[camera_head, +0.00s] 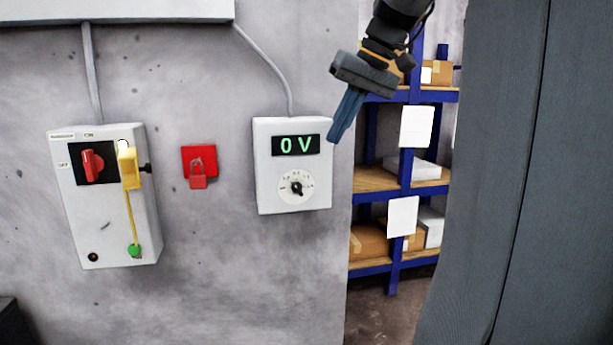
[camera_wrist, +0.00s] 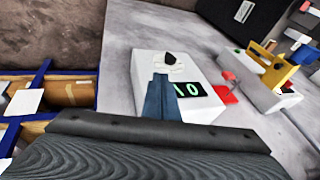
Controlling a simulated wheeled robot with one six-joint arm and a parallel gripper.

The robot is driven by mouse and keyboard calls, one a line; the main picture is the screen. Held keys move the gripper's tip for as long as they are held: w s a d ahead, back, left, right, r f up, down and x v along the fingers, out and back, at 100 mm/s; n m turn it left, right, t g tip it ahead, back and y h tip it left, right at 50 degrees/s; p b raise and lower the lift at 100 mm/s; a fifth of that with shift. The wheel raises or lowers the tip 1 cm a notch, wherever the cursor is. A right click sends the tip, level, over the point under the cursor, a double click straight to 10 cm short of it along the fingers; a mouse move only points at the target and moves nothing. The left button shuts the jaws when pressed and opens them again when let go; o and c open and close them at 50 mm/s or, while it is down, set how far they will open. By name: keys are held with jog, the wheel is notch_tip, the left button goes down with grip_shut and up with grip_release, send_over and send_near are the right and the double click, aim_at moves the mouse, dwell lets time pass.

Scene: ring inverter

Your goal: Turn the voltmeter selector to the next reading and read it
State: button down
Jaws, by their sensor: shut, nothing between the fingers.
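The voltmeter (camera_head: 265,180) is a white box on the grey wall; it also shows in the wrist view (camera_wrist: 201,108). Its dark display (camera_head: 296,145) reads "0 V" in green. The selector (camera_head: 297,188) is a black knob on a round white dial below the display; its exact pointing is too small to tell. In the wrist view the knob (camera_wrist: 170,58) stands beyond my fingertips. My gripper (camera_head: 334,138) is shut and empty, at the upper right of the voltmeter in the head view, apart from the knob. Its fingers (camera_wrist: 160,80) hide part of the box in the wrist view.
Left of the voltmeter are a red plate with a red padlock (camera_head: 198,182) and a white switch box (camera_head: 112,225) with a red rotary handle (camera_head: 92,165) and a yellow part (camera_head: 129,168). Blue shelving (camera_head: 393,260) with boxes stands at the right, past the wall's edge.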

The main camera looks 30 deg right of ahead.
aim_at(307, 170)
jog(key=p+x, duration=0.2)
jog(key=x, duration=0.5)
jog(key=shift+w+f, duration=0.15)
jog(key=shift+w, duration=0.15)
jog(key=a+f, duration=0.1)
jog(key=w+a+f+p, duration=0.1)
jog(key=shift+a, duration=0.35)
jog(key=shift+w+a+f, duration=0.15)
jog(key=shift+a+f, duration=0.25)
